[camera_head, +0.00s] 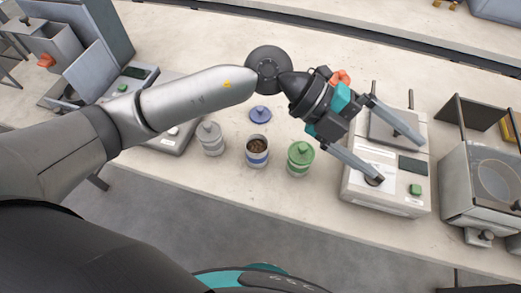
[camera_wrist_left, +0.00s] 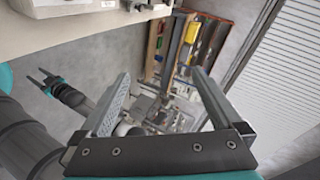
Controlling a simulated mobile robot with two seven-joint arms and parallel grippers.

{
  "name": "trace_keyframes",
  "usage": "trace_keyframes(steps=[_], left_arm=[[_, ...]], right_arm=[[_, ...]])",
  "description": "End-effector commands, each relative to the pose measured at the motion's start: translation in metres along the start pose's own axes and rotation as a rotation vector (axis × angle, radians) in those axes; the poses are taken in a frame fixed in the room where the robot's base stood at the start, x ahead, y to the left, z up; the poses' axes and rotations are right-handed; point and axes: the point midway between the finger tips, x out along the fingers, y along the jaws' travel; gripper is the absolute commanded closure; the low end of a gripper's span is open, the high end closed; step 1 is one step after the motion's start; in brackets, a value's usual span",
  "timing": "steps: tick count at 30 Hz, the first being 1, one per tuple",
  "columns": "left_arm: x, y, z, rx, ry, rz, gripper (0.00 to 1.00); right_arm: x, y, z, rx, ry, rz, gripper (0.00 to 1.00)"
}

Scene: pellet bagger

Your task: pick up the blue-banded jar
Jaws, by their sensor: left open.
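The blue-banded jar (camera_head: 257,158) stands upright and open on the bench in the head view, with brown pellets showing inside. A blue lid (camera_head: 260,114) lies on the bench just behind it. My left gripper (camera_head: 399,160) is open and empty, to the right of the jar and above a bench machine, apart from the jar. In the left wrist view my left gripper's fingers (camera_wrist_left: 161,75) are spread with nothing between them, and the jar is not seen. My right gripper (camera_wrist_left: 43,76) shows small at the left there, its fingers apart and empty.
A grey lidded jar (camera_head: 211,140) stands left of the blue-banded jar, and a green-lidded jar (camera_head: 300,158) stands close on its right. A boxy machine (camera_head: 388,195) with a green button is under my left gripper. Bench in front of the jars is clear.

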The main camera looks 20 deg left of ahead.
Motion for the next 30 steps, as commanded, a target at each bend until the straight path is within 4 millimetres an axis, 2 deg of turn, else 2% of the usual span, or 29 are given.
trace_keyframes(steps=[1, 3, 5, 6, 9, 12, 15, 19, 30], left_arm=[[-0.01, 0.026, 0.012, 0.016, -0.029, 0.16, 0.0], [-0.03, 0.062, 0.029, 0.013, -0.08, 0.374, 0.0], [-0.054, 0.087, 0.044, 0.0, -0.138, 0.543, 0.0], [-0.072, 0.102, 0.054, -0.013, -0.182, 0.644, 0.0], [-0.116, 0.126, 0.074, -0.053, -0.291, 0.853, 0.0], [-0.152, 0.138, 0.087, -0.09, -0.382, 0.992, 0.0], [-0.173, 0.144, 0.093, -0.115, -0.438, 1.069, 0.0], [-0.179, 0.156, 0.098, -0.129, -0.459, 1.103, 0.0], [-0.15, 0.22, 0.119, -0.126, -0.455, 1.099, 0.0]], right_arm=[[-0.001, 0.0, 0.0, 0.0, 0.0, 0.0, 0.5], [-0.002, 0.0, 0.0, -0.001, 0.0, -0.001, 0.5], [-0.002, 0.0, 0.0, -0.001, 0.0, -0.001, 0.5], [-0.002, -0.001, 0.0, -0.002, 0.0, -0.001, 0.5], [-0.003, -0.001, 0.0, -0.002, 0.0, -0.001, 0.5], [-0.003, -0.001, 0.0, -0.003, -0.001, -0.002, 0.5], [-0.004, -0.002, 0.0, -0.003, -0.001, -0.003, 0.5], [-0.004, -0.003, -0.001, -0.002, -0.001, -0.005, 0.5], [-0.002, -0.005, 0.0, -0.002, -0.001, -0.007, 0.5]])
